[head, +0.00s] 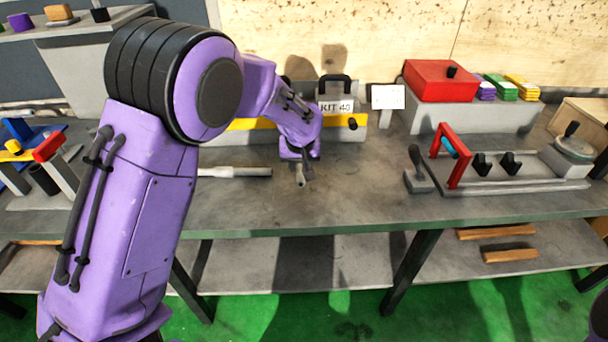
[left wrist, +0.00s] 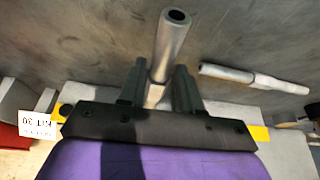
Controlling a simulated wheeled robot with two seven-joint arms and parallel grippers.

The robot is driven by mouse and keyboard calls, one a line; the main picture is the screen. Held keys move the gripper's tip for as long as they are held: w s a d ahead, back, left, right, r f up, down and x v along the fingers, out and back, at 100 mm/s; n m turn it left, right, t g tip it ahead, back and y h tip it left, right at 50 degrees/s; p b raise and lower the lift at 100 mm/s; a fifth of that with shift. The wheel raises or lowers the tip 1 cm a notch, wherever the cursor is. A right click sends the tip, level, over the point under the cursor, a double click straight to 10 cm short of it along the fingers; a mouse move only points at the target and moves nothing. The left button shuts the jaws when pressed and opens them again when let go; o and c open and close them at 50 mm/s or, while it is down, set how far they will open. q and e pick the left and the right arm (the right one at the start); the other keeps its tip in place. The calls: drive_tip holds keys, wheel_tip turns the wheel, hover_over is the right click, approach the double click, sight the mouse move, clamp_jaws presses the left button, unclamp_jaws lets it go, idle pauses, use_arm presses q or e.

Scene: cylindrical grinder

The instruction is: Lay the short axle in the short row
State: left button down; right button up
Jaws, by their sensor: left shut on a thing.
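My left gripper (head: 302,166) hangs over the middle of the bench and is shut on a short grey axle (head: 300,180). In the left wrist view the axle (left wrist: 171,48) is gripped between the two dark fingers (left wrist: 160,92) and its hollow end points away from the gripper. A second, longer-looking axle (head: 235,172) lies on the bench to the left; it also shows in the left wrist view (left wrist: 254,78). I cannot tell for sure which holder is the short row. My right gripper is out of view.
A red box (head: 440,80) stands at the back right. A red frame (head: 457,172) and black supports (head: 510,163) stand on the right. The bench's front middle is clear.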

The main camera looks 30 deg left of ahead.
sight(303, 165)
use_arm(q)
drive_tip(key=x, duration=0.3)
drive_tip(key=shift+w+d, duration=0.2)
drive_tip(key=shift+w, duration=0.05)
drive_tip(key=shift+w+f+p, duration=0.15)
drive_tip(key=shift+f+p, duration=0.05)
drive_tip(key=shift+p, duration=0.1)
drive_tip(key=x, duration=0.2)
drive_tip(key=d+p+x, duration=0.1)
drive_tip(key=x, duration=0.1)
drive_tip(key=shift+a+f, duration=0.1)
drive_tip(key=shift+f, duration=0.25)
drive_tip(key=shift+r, duration=0.1)
drive_tip(key=c, duration=0.8)
unclamp_jaws()
drive_tip(key=shift+f, duration=0.2)
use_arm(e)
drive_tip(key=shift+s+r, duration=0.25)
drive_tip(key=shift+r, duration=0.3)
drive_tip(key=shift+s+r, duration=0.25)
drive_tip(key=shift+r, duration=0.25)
